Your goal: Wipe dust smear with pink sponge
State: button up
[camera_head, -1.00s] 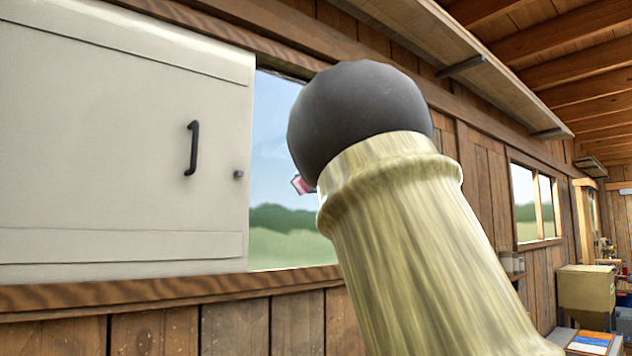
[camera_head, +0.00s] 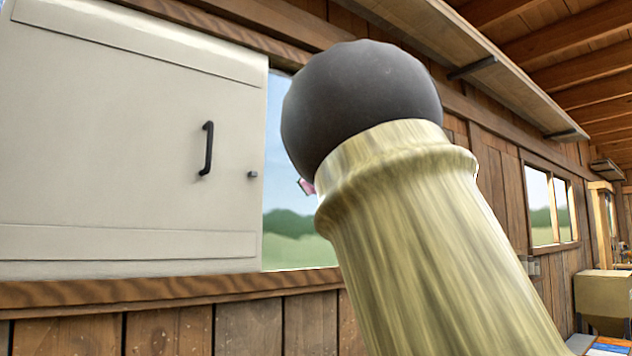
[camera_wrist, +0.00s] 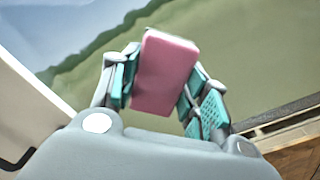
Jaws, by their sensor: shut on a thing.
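The pink sponge (camera_wrist: 165,72) is in the wrist view, held between the two teal-padded fingers of my gripper (camera_wrist: 162,84). My gripper is shut on it. The sponge is in front of the window pane (camera_wrist: 250,60), which shows sky, hills and grass; I cannot tell if it touches the pane. In the head view only a small pink piece of the sponge (camera_head: 306,187) shows beside my arm, against the window (camera_head: 285,225). My arm hides the gripper there. I cannot make out a dust smear on the visible glass.
A white panel with a dark handle (camera_head: 207,150) covers the left of the window. A wooden sill (camera_head: 160,290) runs below, and a shelf (camera_head: 470,65) runs above. A second window (camera_head: 550,208) and a tan box (camera_head: 603,295) stand farther right.

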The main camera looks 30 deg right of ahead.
jog(key=shift+s+d+b, duration=0.15)
jog(key=shift+s+b, duration=0.25)
jog(key=shift+s, duration=0.8)
jog(key=shift+s+d+b, duration=0.1)
jog(key=shift+s+b, duration=0.25)
jog(key=shift+s, duration=0.85)
jog(key=shift+s, duration=0.1)
jog(key=shift+s+d+b, duration=0.1)
jog(key=shift+s+b, duration=0.45)
jog(key=shift+s, duration=0.9)
